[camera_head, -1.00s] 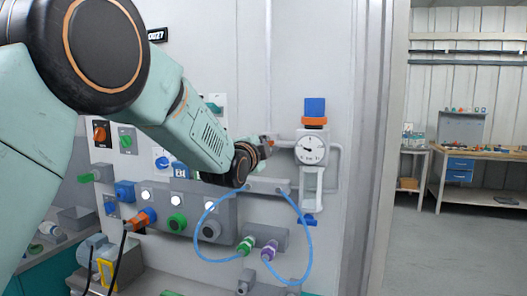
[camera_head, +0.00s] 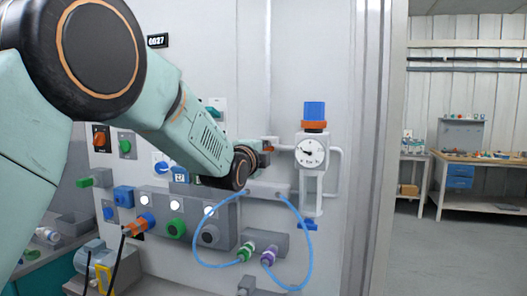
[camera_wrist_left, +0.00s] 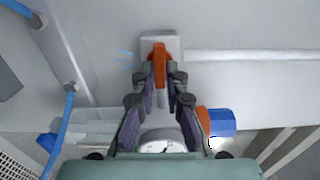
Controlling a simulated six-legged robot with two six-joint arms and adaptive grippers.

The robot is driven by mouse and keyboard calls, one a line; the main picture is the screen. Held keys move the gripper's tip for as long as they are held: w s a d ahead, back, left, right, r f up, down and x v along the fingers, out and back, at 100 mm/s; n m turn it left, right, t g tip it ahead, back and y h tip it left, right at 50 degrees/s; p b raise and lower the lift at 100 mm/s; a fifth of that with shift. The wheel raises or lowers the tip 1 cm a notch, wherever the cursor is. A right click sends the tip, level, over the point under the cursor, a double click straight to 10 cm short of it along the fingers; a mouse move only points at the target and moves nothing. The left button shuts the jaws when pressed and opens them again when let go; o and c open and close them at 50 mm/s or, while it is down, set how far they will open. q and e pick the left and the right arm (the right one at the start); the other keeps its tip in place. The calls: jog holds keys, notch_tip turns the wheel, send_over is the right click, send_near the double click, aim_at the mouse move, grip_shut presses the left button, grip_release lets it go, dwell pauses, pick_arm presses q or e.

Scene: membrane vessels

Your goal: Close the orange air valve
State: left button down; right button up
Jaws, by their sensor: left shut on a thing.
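The orange air valve handle (camera_wrist_left: 160,62) sits on a pale mount on the wall in the left wrist view. My left gripper (camera_wrist_left: 160,80) is shut on it, with one dark finger on each side. In that picture the handle points up and down, across the line of the white pipe (camera_wrist_left: 250,56) running right. In the head view my left gripper (camera_head: 264,148) is at the wall, left of the round gauge (camera_head: 310,152), and mostly hides the handle. My right gripper is in neither view.
A blue knob with an orange collar (camera_head: 314,112) stands above the gauge. Below my gripper, a blue hose (camera_head: 309,255) loops near green (camera_head: 246,251) and purple (camera_head: 269,255) connectors. A button panel (camera_head: 190,215) lies to the lower left. A workbench (camera_head: 485,160) stands far right.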

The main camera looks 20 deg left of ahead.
pick_arm(q)
jog(key=c, duration=1.7)
grip_release()
jog(key=shift+r, duration=0.2)
jog(key=o, duration=0.3)
jog(key=shift+w+f, duration=0.1)
jog(key=shift+f, duration=0.05)
jog(key=s, duration=1.2)
jog(key=shift+a, duration=0.2)
